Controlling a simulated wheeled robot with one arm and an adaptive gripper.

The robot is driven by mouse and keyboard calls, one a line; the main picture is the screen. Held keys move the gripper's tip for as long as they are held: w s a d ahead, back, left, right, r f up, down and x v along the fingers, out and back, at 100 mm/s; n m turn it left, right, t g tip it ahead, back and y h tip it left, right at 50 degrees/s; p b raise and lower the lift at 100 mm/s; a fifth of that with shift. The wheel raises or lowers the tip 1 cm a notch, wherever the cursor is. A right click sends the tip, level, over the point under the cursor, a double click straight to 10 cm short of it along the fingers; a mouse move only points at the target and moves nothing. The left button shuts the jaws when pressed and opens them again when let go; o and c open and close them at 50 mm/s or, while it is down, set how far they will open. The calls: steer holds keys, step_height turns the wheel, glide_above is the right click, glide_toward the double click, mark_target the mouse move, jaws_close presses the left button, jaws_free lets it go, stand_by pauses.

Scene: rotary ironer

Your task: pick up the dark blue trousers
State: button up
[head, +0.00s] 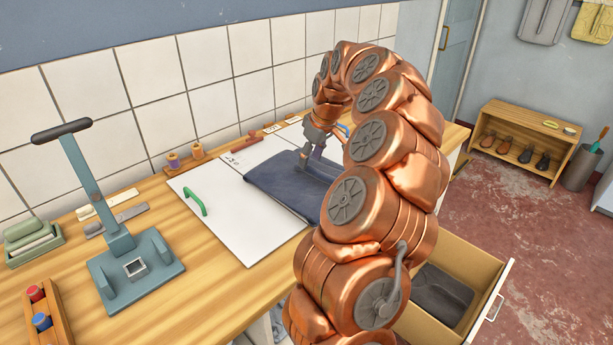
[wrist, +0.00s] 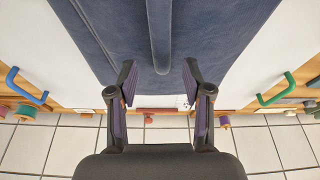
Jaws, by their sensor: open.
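The dark blue trousers (head: 268,186) lie flat on a white board (head: 226,218) on the counter. My copper arm hides their right part in the head view. In the wrist view the trousers (wrist: 210,28) fill the top middle, with a raised strip of cloth running along their centre. My gripper (head: 313,160) is over the trousers in the head view. In the wrist view my gripper (wrist: 160,75) is open, with one finger on each side of the lower end of that strip. Nothing is held. I cannot tell whether the fingertips touch the cloth.
The board has a green handle (head: 196,201) and a blue handle (wrist: 26,86). A blue-grey stand (head: 120,245) and a red-and-blue spool rack (head: 43,310) are at left. A tiled wall (head: 150,75) backs the counter. An open drawer (head: 480,268) with dark cloth juts out at right.

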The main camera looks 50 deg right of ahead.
mark_target(308, 167)
steer(key=shift+p+x, duration=0.35)
steer(key=shift+x, duration=0.75)
steer(key=shift+w+a+f, duration=0.15)
steer(key=shift+a+f, duration=0.05)
steer(key=shift+f, duration=0.25)
steer(key=shift+f, duration=0.1)
steer(key=shift+c, duration=0.2)
jaws_close()
steer(key=shift+f, duration=0.1)
